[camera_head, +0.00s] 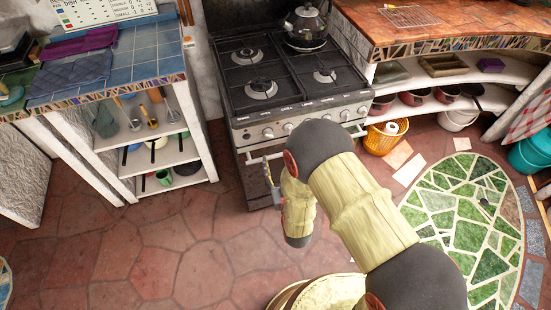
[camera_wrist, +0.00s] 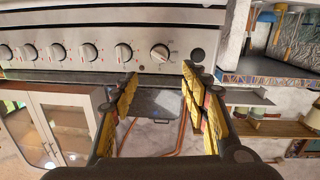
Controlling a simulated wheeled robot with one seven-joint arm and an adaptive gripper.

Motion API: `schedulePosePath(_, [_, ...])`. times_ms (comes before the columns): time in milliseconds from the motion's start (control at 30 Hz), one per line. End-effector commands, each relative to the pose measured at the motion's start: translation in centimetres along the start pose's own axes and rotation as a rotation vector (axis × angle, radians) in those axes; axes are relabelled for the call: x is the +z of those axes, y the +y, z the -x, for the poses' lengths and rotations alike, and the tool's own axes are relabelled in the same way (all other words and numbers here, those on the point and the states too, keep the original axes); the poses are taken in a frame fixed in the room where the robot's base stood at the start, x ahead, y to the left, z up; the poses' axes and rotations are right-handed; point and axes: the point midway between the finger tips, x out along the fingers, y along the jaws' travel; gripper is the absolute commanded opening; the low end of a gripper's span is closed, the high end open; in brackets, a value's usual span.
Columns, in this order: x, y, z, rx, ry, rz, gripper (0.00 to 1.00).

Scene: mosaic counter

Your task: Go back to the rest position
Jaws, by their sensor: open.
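My gripper (camera_wrist: 158,104) is open and empty in the wrist view, its two yellow-padded fingers spread apart with the stove front behind them. In the head view my gripper (camera_head: 272,182) is in front of the stove's oven door, at the left of my arm, and is small and partly hidden by the wrist. My arm bends across the middle and lower right of the head view. The stove (camera_head: 292,80) stands behind it, with a row of knobs along its front; these knobs (camera_wrist: 160,53) also show close in the wrist view.
A black kettle (camera_head: 305,24) stands on the back right burner. A tiled counter (camera_head: 150,62) with open shelves is at the left, and a curved wooden counter (camera_head: 450,22) is at the right. A wicker basket (camera_head: 381,141) sits on the floor. The red stone floor (camera_head: 150,255) at lower left is clear.

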Motion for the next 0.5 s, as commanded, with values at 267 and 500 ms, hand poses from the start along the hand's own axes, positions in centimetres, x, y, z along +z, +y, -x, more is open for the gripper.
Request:
schedulePosePath(267, [0.01, 0.01, -0.02, 0.0, 0.0, 0.0, 0.46])
schedulePosePath(500, [0.4, -0.01, -0.02, 0.0, -0.015, -0.002, 0.46])
